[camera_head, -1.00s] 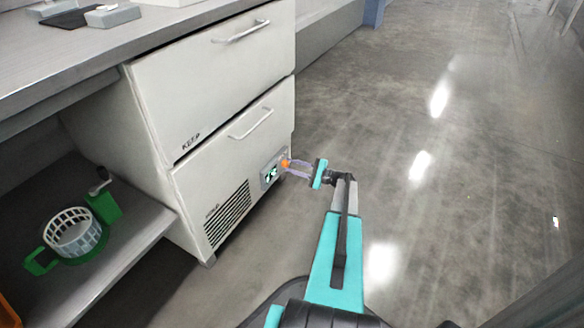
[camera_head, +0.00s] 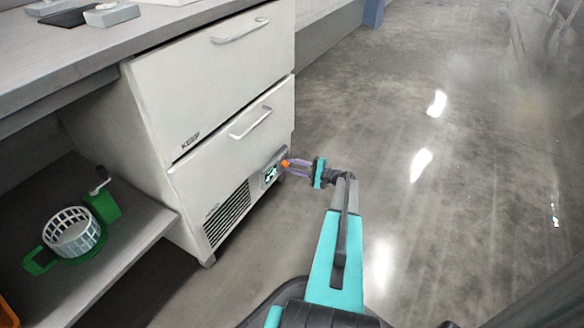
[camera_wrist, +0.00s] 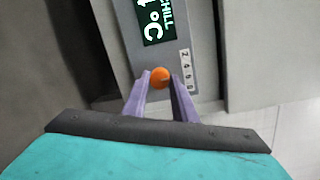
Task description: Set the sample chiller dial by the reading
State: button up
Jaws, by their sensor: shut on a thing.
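The sample chiller (camera_head: 215,120) is a white two-drawer cabinet under the counter, with "KEEP" on its upper drawer. Its small control panel (camera_head: 271,172) is low on the right of the front. The orange dial (camera_head: 285,163) sits at that panel, and it also shows in the wrist view (camera_wrist: 160,76). My gripper (camera_head: 291,165) is shut on the dial, with a purple finger on each side of it in the wrist view (camera_wrist: 160,88). The lit green display (camera_wrist: 153,18) reads sideways, with "CHILL" and "°C"; the digit is cut off. A printed scale (camera_wrist: 186,70) sits beside the dial.
A green-handled basket (camera_head: 72,232) stands on the low shelf (camera_head: 140,235) at left. Dark vent slats (camera_head: 227,212) are left of the panel. The counter (camera_head: 60,60) overhangs the chiller. The grey floor to the right is clear.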

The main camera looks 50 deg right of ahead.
jog(key=shift+n, duration=0.8)
jog(key=o, duration=1.1)
jog(key=shift+c, duration=0.2)
jog(key=shift+s, duration=0.1)
jog(key=p+v, duration=0.4)
jog(key=v, duration=0.9)
jog(key=shift+s+r, duration=0.2)
jog(key=shift+s, duration=0.15)
jog(key=shift+w, duration=0.1)
